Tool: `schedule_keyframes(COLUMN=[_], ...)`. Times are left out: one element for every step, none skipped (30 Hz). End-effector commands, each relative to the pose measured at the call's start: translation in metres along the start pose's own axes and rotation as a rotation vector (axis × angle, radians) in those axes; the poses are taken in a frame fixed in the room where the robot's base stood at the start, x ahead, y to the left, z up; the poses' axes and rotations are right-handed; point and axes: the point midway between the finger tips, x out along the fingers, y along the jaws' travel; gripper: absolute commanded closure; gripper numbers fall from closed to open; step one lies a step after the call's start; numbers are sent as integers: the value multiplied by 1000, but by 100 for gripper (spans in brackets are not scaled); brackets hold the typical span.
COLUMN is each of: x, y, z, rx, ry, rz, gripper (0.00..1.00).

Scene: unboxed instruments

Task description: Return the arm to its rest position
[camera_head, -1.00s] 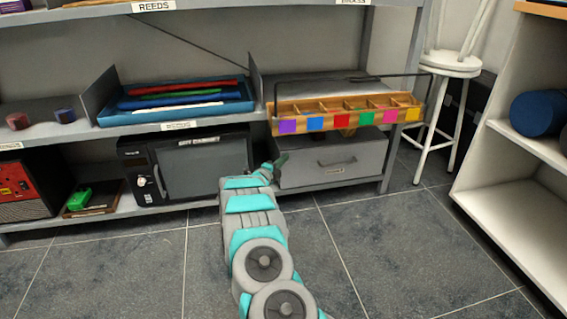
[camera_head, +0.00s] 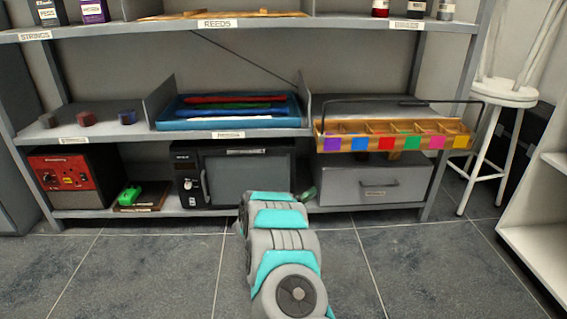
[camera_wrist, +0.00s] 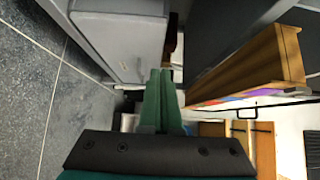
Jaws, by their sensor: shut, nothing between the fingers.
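My arm (camera_head: 275,240) reaches forward from the bottom of the head view toward the lower shelf, in front of the dark microwave-like box and the grey drawer box. My gripper is mostly hidden behind the arm in that view; only a dark green bit shows at its far end. In the wrist view my gripper (camera_wrist: 162,75) shows its two green fingers pressed together with nothing between them. The fingers are near the grey drawer box (camera_wrist: 125,30), with the wooden divided tray (camera_wrist: 265,65) to their right. I cannot tell whether they touch anything.
The wooden tray with coloured squares (camera_head: 395,140) juts past the middle shelf's edge, above the drawer box (camera_head: 365,185). A microwave-like box (camera_head: 245,175) stands left of it. A white stool (camera_head: 513,94) and white shelf unit (camera_head: 535,235) stand right. The floor (camera_head: 130,270) is clear.

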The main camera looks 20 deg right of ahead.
Motion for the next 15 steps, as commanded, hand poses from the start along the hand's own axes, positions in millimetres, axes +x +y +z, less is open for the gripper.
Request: schedule_keyframes(x=[0,0,-1,-2,-3,-5,-7,-11,-17,-22,-29,-38,-46,-54,-66], y=[0,0,-1,-1,-2,-4,-7,-11,-16,-20,-24,-31,-35,-40,-48], z=[0,1,3,6,9,17,23,31,44,54,64,76,84,92,103], rx=[0,0,-1,-1,-3,-9,-12,-16,-25,-34,-47,-63,-78,-94,-113], ry=[0,-3,-9,-18,-32,-57,-81,-109,-157,-195,-238,-294,-339,-382,-443], rz=[1,2,9,17,30,50,66,87,119,142,170,200,225,244,270], gripper=[100,100,100,100,100,100,100,100,100,100,100,100,100,100,100])
